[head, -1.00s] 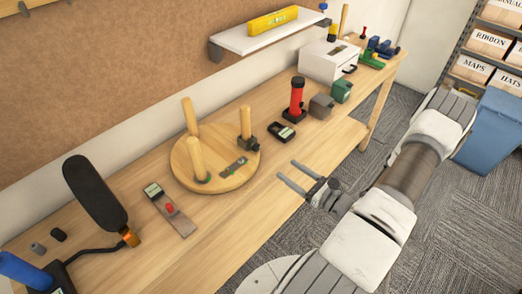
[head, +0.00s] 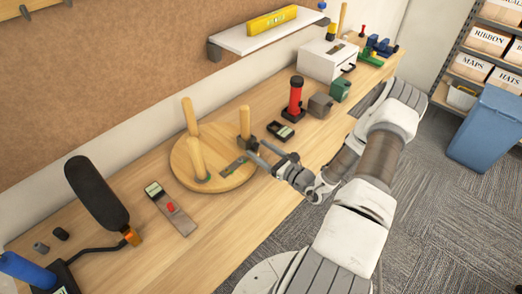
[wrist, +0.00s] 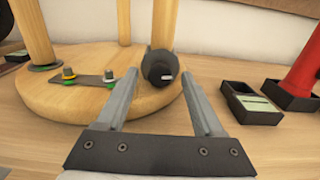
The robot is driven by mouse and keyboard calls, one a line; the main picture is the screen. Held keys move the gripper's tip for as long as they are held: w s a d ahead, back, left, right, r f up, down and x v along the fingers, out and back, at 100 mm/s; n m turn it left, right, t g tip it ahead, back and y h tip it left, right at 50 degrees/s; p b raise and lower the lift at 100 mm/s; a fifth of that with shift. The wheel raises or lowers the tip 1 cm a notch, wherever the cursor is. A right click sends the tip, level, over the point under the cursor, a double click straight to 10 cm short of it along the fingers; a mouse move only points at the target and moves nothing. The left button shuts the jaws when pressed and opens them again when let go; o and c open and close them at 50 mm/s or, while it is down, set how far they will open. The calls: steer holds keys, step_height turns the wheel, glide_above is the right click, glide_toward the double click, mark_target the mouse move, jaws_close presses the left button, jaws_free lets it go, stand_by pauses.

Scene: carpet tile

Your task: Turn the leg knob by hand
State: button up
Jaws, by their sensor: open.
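A round wooden stool (head: 228,183) lies upside down on the workbench with three legs pointing up. A dark knob (wrist: 160,67) with a pale mark on its face sits at the foot of the right leg (head: 244,122). The leg also shows behind the knob in the wrist view (wrist: 163,22). My gripper (head: 256,149) is open at the stool's right edge, pointing at the knob. In the wrist view the knob appears between the fingertips (wrist: 162,73). I cannot tell whether the fingers reach around it or touch it.
A small plate with fittings (wrist: 84,78) lies on the stool left of the knob. A black device (head: 281,131) and a red cylinder on a dark base (head: 296,97) stand close on the right.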

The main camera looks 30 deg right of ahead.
jaws_close()
steer(key=shift+m, duration=0.3)
steer(key=shift+m, duration=1.3)
jaws_free()
steer(key=shift+s, duration=0.15)
steer(key=b+v, duration=0.1)
steer(key=v, duration=1.6)
steer(key=shift+d+b, duration=0.1)
steer(key=shift+b, duration=0.2)
